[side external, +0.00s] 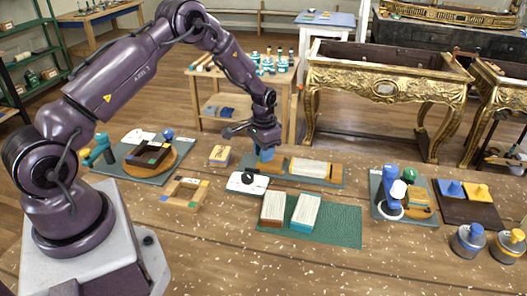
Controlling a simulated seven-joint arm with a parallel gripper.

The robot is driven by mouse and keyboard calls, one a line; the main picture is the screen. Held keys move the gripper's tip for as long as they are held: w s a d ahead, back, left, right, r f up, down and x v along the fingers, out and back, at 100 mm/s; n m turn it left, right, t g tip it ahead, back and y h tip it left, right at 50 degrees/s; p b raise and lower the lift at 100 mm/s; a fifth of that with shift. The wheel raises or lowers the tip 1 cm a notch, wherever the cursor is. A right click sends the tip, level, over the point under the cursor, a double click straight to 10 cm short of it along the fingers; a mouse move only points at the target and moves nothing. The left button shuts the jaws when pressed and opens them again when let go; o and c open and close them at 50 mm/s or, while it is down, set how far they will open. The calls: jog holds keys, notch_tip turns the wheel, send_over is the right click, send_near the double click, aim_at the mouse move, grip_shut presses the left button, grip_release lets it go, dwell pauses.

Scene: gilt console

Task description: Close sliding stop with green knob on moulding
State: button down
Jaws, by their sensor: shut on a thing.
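My gripper (265,147) points down over a narrow green mat at the middle of the bench. It is shut on a small blue piece (266,156) at the left end of a wooden fixture with a pale block (308,168). A green knob (409,174) shows at the right, well away from my gripper, among blue and white parts on a grey-green mat. A yellow-brown wooden piece (419,197) lies beside it. The stop and its track are too small to make out, so I cannot tell its position.
A white piece with a black knob (247,182) stands just left of the fixture. Two pale blocks (290,211) lie on a green mat in front. Blue and yellow knobbed pieces (467,191) and two knobbed cylinders (468,241) stand at the right.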

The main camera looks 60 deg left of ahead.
aim_at(274, 162)
jog(key=shift+w+d, duration=1.05)
jog(key=shift+d, duration=0.05)
jog(key=c, duration=0.9)
grip_release()
jog(key=shift+r, duration=0.1)
notch_tip(274, 162, up, 13)
